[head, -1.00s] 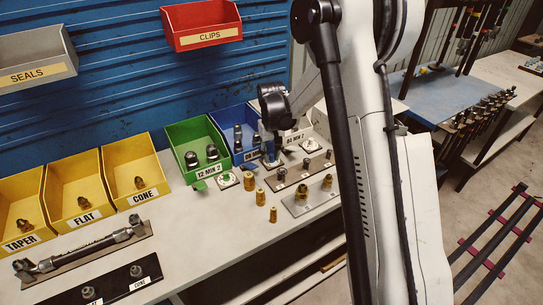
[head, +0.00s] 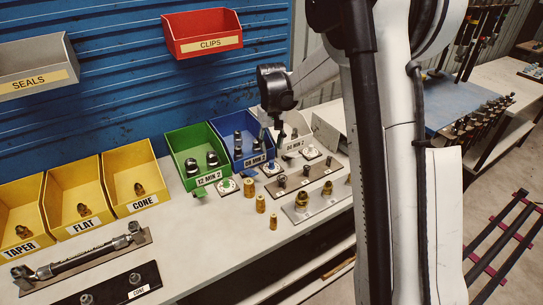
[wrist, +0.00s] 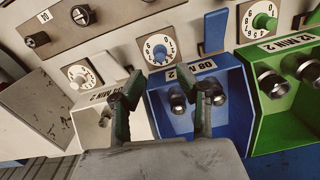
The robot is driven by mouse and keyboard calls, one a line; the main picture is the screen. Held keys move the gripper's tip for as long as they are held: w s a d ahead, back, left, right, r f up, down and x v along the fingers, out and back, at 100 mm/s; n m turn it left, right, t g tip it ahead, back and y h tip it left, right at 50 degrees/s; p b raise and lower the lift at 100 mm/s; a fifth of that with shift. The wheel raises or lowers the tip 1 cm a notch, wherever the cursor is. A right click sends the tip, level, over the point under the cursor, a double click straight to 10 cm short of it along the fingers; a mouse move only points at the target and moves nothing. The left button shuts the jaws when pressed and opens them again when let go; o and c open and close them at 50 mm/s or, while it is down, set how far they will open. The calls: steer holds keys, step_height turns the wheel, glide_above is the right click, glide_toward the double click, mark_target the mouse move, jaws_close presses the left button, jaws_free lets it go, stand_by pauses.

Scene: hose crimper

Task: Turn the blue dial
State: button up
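The blue dial (wrist: 158,49) is a small blue knob on a white numbered plate, in front of the blue bin (wrist: 232,115). The blue dial also shows in the head view (head: 272,169), just below my gripper (head: 279,128). In the wrist view my gripper (wrist: 159,78) is open and empty. Its two dark green fingers are spread apart, and their tips appear just below the dial's plate. The fingers partly cover the blue bin and the white bin (wrist: 95,125). I see no contact with the dial.
A white dial (wrist: 81,75) and a green dial (wrist: 263,21) flank the blue one. A blue tab (wrist: 215,32) stands beside it. The green bin (wrist: 295,95) holds metal fittings. Brass fittings (head: 260,203) stand on the bench. The front bench strip is mostly clear.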

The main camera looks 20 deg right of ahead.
mark_target(272, 162)
steer(key=shift+r, duration=2.05)
steer(key=s+a+r+t+b, duration=0.1)
steer(key=s+a+r+t, duration=0.1)
steer(key=s+r, duration=0.45)
steer(key=s+a+r+t, duration=0.1)
steer(key=s+a+r, duration=0.25)
steer(key=s, duration=0.55)
steer(key=s+a+f+t+b, duration=0.1)
steer(key=s+t, duration=0.1)
steer(key=s, duration=0.6)
steer(key=s+a+f+t, duration=0.1)
steer(key=s+t, duration=0.1)
steer(key=s, duration=0.7)
steer(key=shift+s+f+b, duration=0.25)
steer(key=shift+f+b, duration=0.15)
